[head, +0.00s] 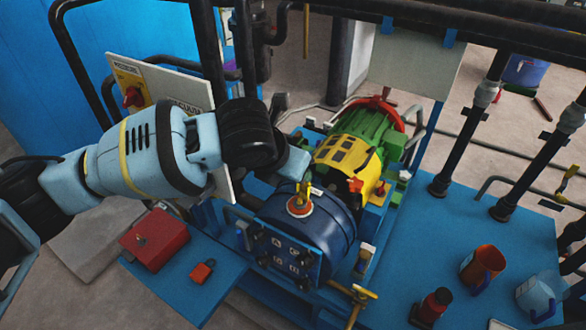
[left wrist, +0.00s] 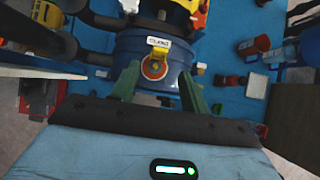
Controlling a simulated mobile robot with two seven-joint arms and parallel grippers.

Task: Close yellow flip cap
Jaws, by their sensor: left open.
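The yellow flip cap (head: 302,191) stands up from a red-orange round port (head: 299,207) on top of the dark blue cylindrical vessel (head: 325,235). In the left wrist view the yellow cap (left wrist: 158,54) lies at the far side of the round port (left wrist: 154,69), below a small white label. My left gripper (left wrist: 158,88) is open and empty, its two green fingers on either side of the port in that view. I cannot tell the gap to the cap. In the head view my left wrist is just behind and left of the cap; its fingertips are hard to make out. My right gripper is not in view.
A green and yellow machine (head: 355,150) stands behind the vessel. A red box (head: 154,238) and a small orange-red padlock (head: 203,271) lie at left. Cups, including an orange mug (head: 482,266), and a dark red bottle (head: 432,305) stand at right. Black pipes rise around the bench.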

